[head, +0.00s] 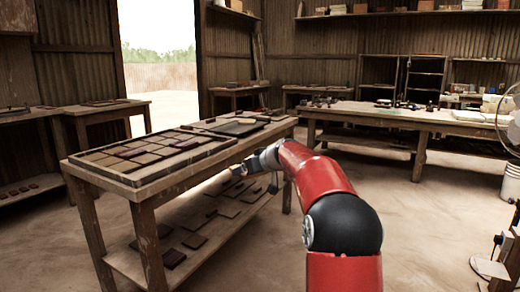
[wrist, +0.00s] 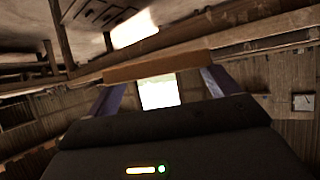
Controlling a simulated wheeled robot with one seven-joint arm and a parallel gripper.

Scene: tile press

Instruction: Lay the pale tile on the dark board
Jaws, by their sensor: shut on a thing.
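My gripper (head: 246,165) is beside the right long side of the near table, close to its edge. In the wrist view its two fingers (wrist: 158,85) are shut on a flat brown tile (wrist: 157,67), seen edge-on; in this light I cannot tell whether it is the pale one. A dark board (head: 238,128) seems to lie on the far half of the near table, beyond the tile tray. The held tile is too small to make out in the head view.
The near table (head: 150,181) carries a wide tray (head: 128,178) of brown tiles. Its lower shelf holds several loose dark tiles (head: 195,241). A long workbench (head: 375,115) with tools stands at the back right. The floor right of the near table is clear.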

